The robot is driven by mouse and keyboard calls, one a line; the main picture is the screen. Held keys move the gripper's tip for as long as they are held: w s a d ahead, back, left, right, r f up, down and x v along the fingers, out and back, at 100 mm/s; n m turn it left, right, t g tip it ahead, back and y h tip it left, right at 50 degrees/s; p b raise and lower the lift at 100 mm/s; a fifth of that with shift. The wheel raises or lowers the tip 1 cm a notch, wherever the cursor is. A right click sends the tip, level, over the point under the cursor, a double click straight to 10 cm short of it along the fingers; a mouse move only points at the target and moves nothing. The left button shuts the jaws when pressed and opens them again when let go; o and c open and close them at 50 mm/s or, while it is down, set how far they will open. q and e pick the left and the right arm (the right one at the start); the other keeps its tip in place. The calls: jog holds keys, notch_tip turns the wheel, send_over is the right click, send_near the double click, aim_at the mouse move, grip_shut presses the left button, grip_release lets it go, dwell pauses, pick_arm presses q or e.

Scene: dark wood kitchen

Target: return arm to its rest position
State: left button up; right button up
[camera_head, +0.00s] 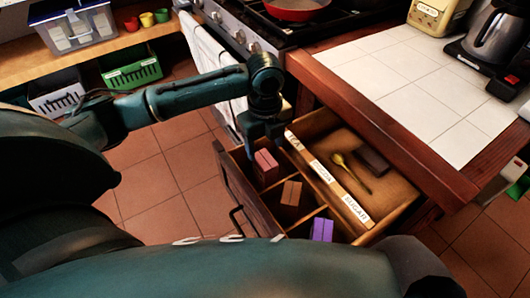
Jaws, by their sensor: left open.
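My left arm (195,96) reaches in from the left, and its wrist bends down at the drawer's far left corner. My left gripper (263,138) points down, open, just above the compartment with the pink boxes (266,166); I see nothing between its fingers. The open drawer (233,192) also holds brown boxes (290,194) in the middle compartment and purple boxes (321,229) in the near one. A white label strip (325,176) reading TEA and SUGAR, its middle word unclear, runs along the divider. My right gripper does not show.
A yellow spoon (350,173) and a dark block (372,160) lie in the drawer's right section. The tiled counter (420,95) rises to the right, the stove (250,28) behind. Shelves with baskets (130,70) stand far left. Tiled floor is clear between.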

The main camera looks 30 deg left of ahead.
pick_arm(q)
jog(key=shift+r, duration=0.55)
